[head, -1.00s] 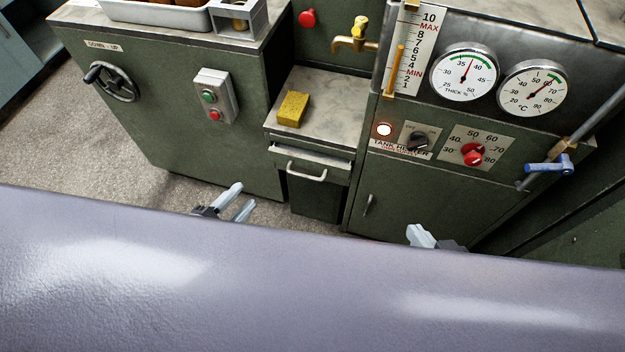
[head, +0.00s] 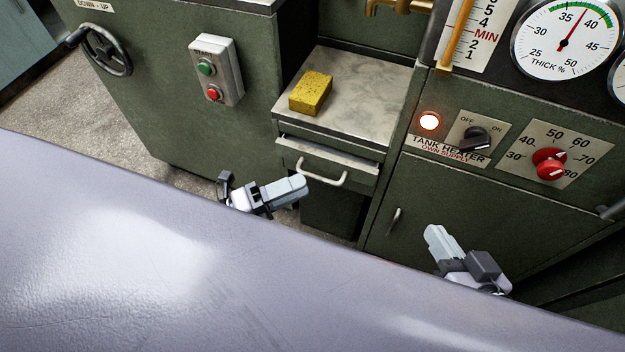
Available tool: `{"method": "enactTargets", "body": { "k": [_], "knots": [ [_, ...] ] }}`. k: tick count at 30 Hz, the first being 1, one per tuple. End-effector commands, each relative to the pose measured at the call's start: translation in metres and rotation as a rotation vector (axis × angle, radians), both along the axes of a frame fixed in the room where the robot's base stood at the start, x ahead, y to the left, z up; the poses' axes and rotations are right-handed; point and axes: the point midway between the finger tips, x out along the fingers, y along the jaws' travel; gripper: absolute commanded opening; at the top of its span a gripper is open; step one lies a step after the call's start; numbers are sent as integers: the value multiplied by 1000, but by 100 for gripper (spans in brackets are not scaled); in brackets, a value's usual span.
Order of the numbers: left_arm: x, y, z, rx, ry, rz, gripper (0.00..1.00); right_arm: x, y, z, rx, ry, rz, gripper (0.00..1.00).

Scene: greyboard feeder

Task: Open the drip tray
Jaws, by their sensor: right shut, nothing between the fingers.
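The drip tray (head: 310,157) is a drawer with a dark green front and a pale top edge, under a small grey counter. Its pale bar handle (head: 322,177) is in the middle of the front. My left gripper (head: 300,188) is just left of and below the handle in the picture, pointing toward it. Its fingers overlap in this view, so I cannot tell their gap, nor whether they touch the handle. My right gripper (head: 432,233) is shut and empty, in front of the cabinet door to the right.
A yellow sponge (head: 311,93) lies on the counter (head: 370,95) above the tray. Left is a cabinet with a handwheel (head: 106,51) and a button box (head: 216,72). Right are a heater switch (head: 475,140), a red knob (head: 550,164) and a door handle (head: 393,221). My purple-grey body fills the foreground.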

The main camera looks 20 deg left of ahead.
Motion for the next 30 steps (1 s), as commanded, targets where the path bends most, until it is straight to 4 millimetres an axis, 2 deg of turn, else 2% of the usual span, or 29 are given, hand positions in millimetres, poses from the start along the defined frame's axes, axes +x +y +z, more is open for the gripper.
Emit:
{"method": "enactTargets", "body": {
  "k": [7,17,18,20,21,30],
  "knots": [
    [22,-24,4,-2,1,1,37,1,5,-2,28,0,9,0],
    [26,-28,5,-2,3,2,37,1,6,-1,35,2,11,0],
    [26,-28,5,-2,3,2,34,1,6,-1,35,1,12,0],
    [26,-28,5,-2,3,2,14,1,6,-1,35,1,12,0],
    [26,-28,5,-2,3,2,1,1,6,-1,35,1,12,0],
    [26,-28,5,-2,3,2,0,1,6,0,35,0,11,0]
  ]
}}
